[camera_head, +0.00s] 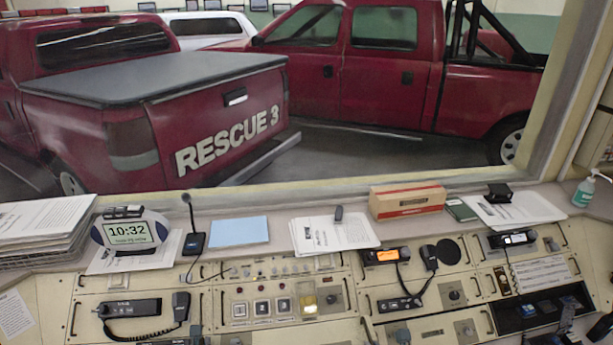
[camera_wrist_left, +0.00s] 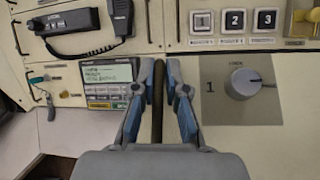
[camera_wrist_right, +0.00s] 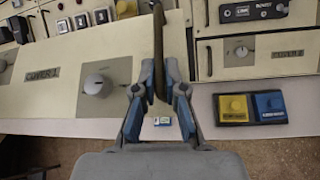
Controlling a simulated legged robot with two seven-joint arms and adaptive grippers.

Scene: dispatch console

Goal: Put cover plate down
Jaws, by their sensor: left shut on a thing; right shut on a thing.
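The cover plate is a long beige panel with a grey-backed round knob; its left part (camera_wrist_left: 290,150) shows in the left wrist view. Its right part (camera_wrist_right: 40,105), marked COVER 1, shows in the right wrist view. My left gripper (camera_wrist_left: 160,88) is shut on a dark upright handle at the plate's left end. My right gripper (camera_wrist_right: 161,85) is shut on a similar dark handle at its right end. In the head view my left gripper (camera_head: 197,335) barely shows at the bottom edge. Whether the plate touches the console cannot be told.
Buttons 1, 2 and 3 (camera_wrist_left: 235,20) lie just above the plate. A radio with microphone (camera_wrist_left: 60,20) and a lit display unit (camera_wrist_left: 110,75) are to its left. A COVER 2 panel (camera_wrist_right: 260,62) and a dark tray with yellow and blue blocks (camera_wrist_right: 220,122) are to its right.

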